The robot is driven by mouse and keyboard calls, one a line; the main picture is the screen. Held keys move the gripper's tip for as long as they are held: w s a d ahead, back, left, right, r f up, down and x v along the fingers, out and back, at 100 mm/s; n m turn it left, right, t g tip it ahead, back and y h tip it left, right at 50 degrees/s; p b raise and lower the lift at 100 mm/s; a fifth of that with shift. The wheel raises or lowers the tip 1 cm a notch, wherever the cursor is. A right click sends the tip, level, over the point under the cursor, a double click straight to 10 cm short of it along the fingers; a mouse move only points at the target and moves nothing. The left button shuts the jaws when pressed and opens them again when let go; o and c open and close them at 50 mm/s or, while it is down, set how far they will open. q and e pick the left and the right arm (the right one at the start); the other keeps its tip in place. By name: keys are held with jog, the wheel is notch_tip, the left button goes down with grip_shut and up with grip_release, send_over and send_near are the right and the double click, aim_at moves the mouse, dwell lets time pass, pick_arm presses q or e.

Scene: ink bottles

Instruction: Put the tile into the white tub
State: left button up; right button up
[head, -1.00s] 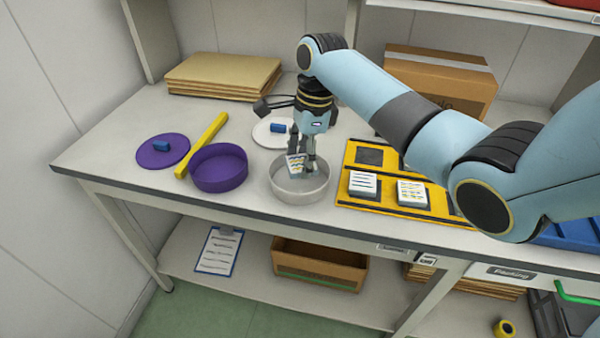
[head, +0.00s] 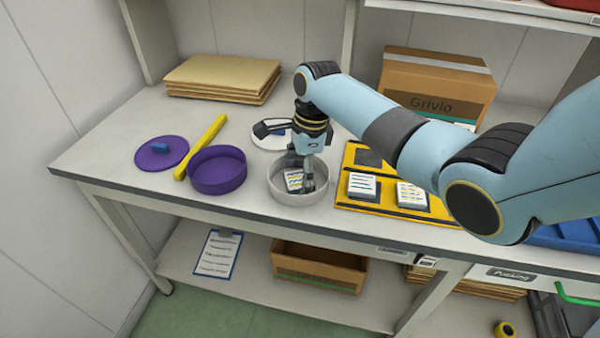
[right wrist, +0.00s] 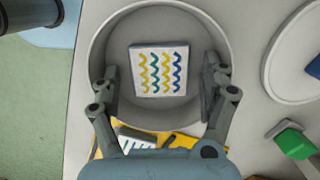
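The white tub (head: 292,199) stands near the front of the bench. The tile (head: 294,181), white with yellow and blue wavy lines, is inside it. In the right wrist view the tile (right wrist: 158,69) appears to lie on the tub's floor, inside the tub's wall (right wrist: 98,50). My right gripper (head: 305,176) points down into the tub. In the right wrist view its fingers (right wrist: 160,88) are spread wide, apart from the tile on both sides. My left gripper is not in view.
A yellow rack (head: 385,207) with more tiles is right of the tub. A purple tub (head: 217,172), a purple lid (head: 150,157) and a yellow bar (head: 205,142) are to the left. A white lid (head: 264,136) lies behind. A cardboard box (head: 437,85) stands at the back.

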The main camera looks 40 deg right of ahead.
jog(key=shift+r, duration=0.15)
notch_tip(320, 180, up, 12)
jog(key=d, duration=0.1)
jog(key=shift+s+d+p, duration=0.3)
dwell(0.4)
